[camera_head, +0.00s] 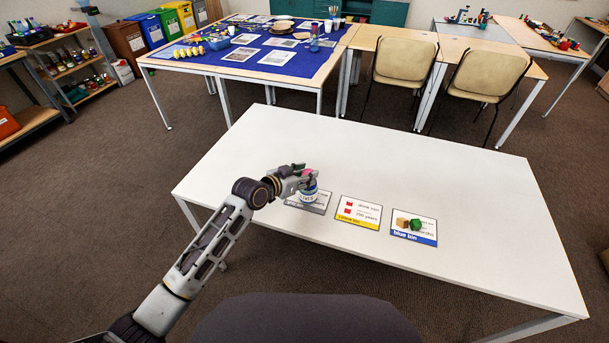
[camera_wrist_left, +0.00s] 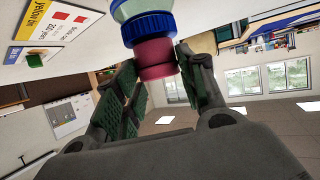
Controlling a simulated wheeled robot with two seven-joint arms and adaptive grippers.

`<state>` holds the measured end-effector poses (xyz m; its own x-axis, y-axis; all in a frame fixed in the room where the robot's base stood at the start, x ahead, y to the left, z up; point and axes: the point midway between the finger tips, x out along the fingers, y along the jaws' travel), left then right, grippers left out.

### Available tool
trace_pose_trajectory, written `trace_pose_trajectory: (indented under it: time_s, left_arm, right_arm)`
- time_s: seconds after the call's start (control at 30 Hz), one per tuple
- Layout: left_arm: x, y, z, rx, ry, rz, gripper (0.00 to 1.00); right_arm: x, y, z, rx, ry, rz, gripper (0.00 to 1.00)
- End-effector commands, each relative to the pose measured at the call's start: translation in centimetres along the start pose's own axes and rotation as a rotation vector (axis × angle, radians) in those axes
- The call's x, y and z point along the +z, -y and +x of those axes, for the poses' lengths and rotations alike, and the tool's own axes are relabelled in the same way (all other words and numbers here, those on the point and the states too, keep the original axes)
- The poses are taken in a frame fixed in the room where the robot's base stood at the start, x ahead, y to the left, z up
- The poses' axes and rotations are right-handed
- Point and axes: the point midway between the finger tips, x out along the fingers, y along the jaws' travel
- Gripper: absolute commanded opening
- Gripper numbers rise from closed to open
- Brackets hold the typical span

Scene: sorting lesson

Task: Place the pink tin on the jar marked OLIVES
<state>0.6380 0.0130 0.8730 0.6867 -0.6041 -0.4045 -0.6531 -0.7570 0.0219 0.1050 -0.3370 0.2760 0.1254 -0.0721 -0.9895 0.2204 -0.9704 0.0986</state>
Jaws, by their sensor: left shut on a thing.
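The pink tin (camera_head: 309,172) is in my left gripper (camera_head: 303,171), over the near-left part of the white table. In the left wrist view the pink tin (camera_wrist_left: 155,53) shows between the green finger pads of the left gripper (camera_wrist_left: 158,72). A jar (camera_head: 309,196) with a blue lid (camera_wrist_left: 147,27) stands upright directly under the tin. The tin looks to be against the lid; I cannot tell whether it rests its weight there. The jar's label is small and partly readable, ending like OLIVES. My right gripper is out of view.
Three cards lie on the white table (camera_head: 480,215): a grey-edged one (camera_head: 318,208) by the jar, a yellow bin card (camera_head: 359,211) and a blue bin card (camera_head: 414,228). The table's right and back are clear. Chairs (camera_head: 405,62) stand behind it.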

Motion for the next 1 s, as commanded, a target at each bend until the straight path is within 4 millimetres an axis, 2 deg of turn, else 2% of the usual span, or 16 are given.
trace_pose_trajectory:
  time_s: [0.23,0.27,0.4,0.63,1.0]
  left_arm:
    - [0.2,0.0,0.1,0.0,0.0,0.0,0.15]
    - [0.2,0.0,0.1,0.0,0.0,0.0,0.44]
    - [0.2,0.0,0.1,0.0,0.0,0.0,0.61]
    - [0.2,0.0,0.1,0.0,0.0,0.0,0.61]
    - [0.0,0.1,-0.8,-0.001,0.0,0.001,0.61]
  right_arm:
    - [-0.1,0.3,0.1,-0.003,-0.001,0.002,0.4]
    - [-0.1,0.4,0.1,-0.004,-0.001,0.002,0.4]
    - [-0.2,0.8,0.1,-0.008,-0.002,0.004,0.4]
    - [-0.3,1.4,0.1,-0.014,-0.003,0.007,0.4]
    - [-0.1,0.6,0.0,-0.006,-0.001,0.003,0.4]
